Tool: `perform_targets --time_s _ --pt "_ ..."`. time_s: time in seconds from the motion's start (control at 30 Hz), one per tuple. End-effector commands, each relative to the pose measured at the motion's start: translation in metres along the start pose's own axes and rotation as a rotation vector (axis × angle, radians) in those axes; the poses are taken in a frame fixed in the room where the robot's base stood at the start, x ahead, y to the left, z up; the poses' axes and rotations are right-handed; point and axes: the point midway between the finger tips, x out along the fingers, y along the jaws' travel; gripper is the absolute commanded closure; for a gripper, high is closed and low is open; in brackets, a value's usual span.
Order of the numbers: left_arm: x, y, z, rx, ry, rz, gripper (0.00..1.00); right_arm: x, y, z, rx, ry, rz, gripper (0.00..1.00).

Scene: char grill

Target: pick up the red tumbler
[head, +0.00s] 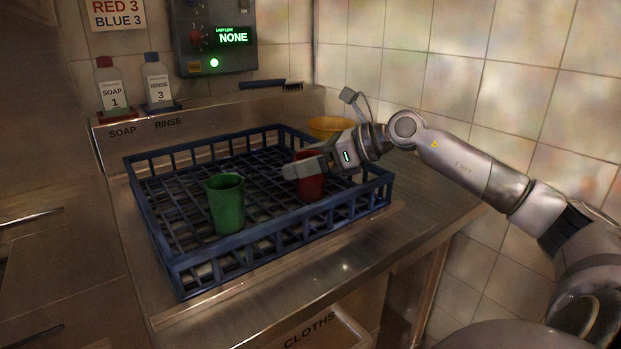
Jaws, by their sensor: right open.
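The red tumbler (311,187) stands upright in the blue rack (226,267), toward its right side. My right gripper (300,170) is open at the tumbler's upper part, with a finger in front of it. The gripper hides part of the tumbler's rim and side. Whether the fingers touch the tumbler cannot be told. My left gripper is not in view.
A green tumbler (226,204) stands in the rack to the left. A yellow bowl-like item (330,126) is behind the gripper. Soap (111,88) and rinse (158,82) bottles stand at the back left. A tiled wall (480,85) bounds the right.

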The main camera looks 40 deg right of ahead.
Motion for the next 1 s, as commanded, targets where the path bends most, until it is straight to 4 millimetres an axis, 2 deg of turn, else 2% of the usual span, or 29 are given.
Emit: perform_targets --time_s 0.07,0.2,0.23,0.67,0.87,1.0 --pt "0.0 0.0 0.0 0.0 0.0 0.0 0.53 0.0 0.0 0.0 0.0 0.0 0.0 0.17" --pt "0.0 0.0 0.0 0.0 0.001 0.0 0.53 0.0 0.0 0.0 0.0 0.0 0.0 0.62" --pt "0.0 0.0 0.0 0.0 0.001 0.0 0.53 0.0 0.0 0.0 0.0 0.0 0.0 0.7" --pt "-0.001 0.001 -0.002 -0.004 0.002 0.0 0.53 -0.002 0.0 0.005 -0.001 -0.001 0.0 0.7" --pt "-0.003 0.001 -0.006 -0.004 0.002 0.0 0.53 -0.01 0.001 0.024 -0.003 -0.004 -0.001 0.7" --pt "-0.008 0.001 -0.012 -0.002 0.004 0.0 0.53 -0.019 0.002 0.047 -0.003 -0.005 -0.001 0.7"
